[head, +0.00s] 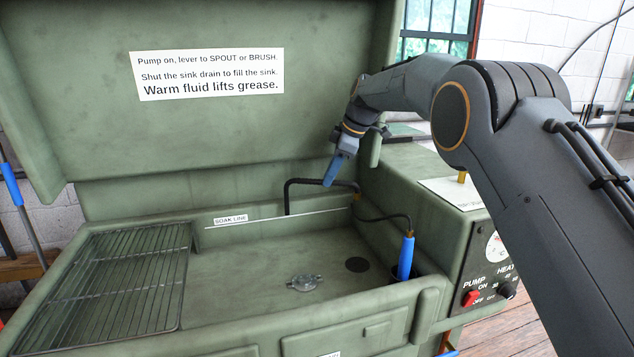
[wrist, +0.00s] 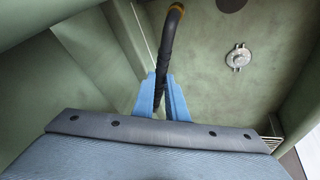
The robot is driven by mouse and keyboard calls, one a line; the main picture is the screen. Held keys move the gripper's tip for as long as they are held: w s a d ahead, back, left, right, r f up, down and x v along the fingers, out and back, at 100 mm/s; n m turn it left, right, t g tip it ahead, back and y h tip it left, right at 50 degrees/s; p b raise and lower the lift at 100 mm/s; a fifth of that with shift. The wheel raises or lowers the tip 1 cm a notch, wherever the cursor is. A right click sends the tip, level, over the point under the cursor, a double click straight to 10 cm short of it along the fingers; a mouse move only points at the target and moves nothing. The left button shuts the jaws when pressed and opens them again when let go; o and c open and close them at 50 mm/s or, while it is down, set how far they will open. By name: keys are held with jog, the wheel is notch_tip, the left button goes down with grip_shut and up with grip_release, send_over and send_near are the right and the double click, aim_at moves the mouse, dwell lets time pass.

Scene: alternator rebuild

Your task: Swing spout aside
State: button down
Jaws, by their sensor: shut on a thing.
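The spout (head: 318,182) is a thin black bent pipe at the back of the green sink. It runs left along the back wall from a brass-coloured joint, and its left end turns down into the sink. My gripper (head: 331,180) reaches down from above with its blue fingers at the spout's horizontal part. In the wrist view the blue fingers of my gripper (wrist: 162,92) are shut on the dark spout (wrist: 168,50), one on each side of it. The spout's brass-coloured end (wrist: 176,8) shows at the top there. The part of the spout between the fingers is partly hidden.
A metal part (head: 304,283) lies on the sink floor (head: 250,262) near the round dark drain (head: 357,265). A wire rack (head: 120,275) is at left. A blue-handled brush (head: 405,258) stands at right. The raised lid (head: 230,130) rises behind.

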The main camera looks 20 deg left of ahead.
jog(key=shift+a, duration=0.2)
dwell(0.3)
jog(key=c, duration=1.8)
grip_release()
jog(key=shift+o, duration=0.2)
jog(key=shift+w+d, duration=0.1)
jog(key=b+v, duration=0.1)
jog(key=v, duration=0.6)
jog(key=shift+d+r, duration=0.15)
jog(key=shift+r, duration=0.2)
